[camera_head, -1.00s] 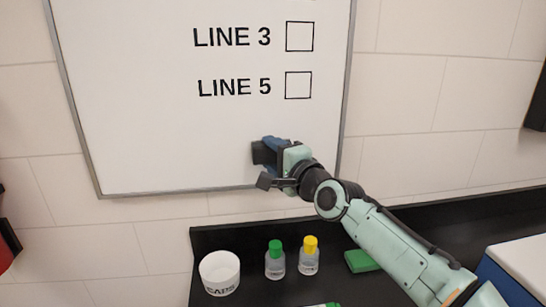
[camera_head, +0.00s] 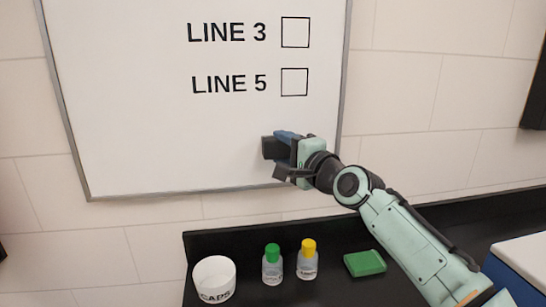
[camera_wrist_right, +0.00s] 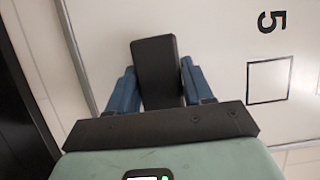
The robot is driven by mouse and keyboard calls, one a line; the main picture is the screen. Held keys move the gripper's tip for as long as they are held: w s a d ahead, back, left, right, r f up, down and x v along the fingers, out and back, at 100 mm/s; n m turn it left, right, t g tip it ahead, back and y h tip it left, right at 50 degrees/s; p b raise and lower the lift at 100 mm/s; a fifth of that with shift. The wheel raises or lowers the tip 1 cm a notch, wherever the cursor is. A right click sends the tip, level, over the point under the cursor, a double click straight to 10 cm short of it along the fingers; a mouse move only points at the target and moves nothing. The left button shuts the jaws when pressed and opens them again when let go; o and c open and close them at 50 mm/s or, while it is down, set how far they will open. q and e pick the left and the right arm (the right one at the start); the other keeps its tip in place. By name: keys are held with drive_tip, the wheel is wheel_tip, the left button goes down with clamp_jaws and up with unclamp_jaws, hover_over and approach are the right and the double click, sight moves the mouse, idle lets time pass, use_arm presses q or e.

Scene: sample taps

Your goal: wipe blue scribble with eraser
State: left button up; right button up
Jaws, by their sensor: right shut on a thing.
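My right gripper (camera_head: 285,150) is shut on a dark eraser (camera_head: 268,148) in front of the lower right part of the whiteboard (camera_head: 130,130). In the right wrist view the eraser (camera_wrist_right: 156,72) sits between the blue fingers of my gripper (camera_wrist_right: 160,88). I cannot tell whether the eraser touches the board. No blue scribble shows on the visible part of the board; the patch behind the eraser and gripper is hidden. My left gripper is not in view.
The board reads LINE 3 and LINE 5 with empty boxes (camera_head: 294,82). Below, a black counter (camera_head: 330,285) holds a white CAPS cup (camera_head: 214,281), a green-capped bottle (camera_head: 272,268), a yellow-capped bottle (camera_head: 307,262) and a green block (camera_head: 364,263).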

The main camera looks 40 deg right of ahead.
sight(269, 153)
drive_tip(key=shift+d+f, duration=0.25)
drive_tip(key=shift+f, duration=0.2)
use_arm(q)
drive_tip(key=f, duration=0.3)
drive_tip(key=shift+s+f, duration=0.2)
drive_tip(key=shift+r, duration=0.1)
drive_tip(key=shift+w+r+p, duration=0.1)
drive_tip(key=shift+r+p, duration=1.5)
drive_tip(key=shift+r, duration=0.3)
use_arm(e)
drive_tip(key=shift+w+a+r, duration=0.1)
drive_tip(key=shift+w+a, duration=0.45)
drive_tip(key=shift+a, duration=0.3)
drive_tip(key=shift+w+a, duration=0.5)
drive_tip(key=shift+a, duration=0.35)
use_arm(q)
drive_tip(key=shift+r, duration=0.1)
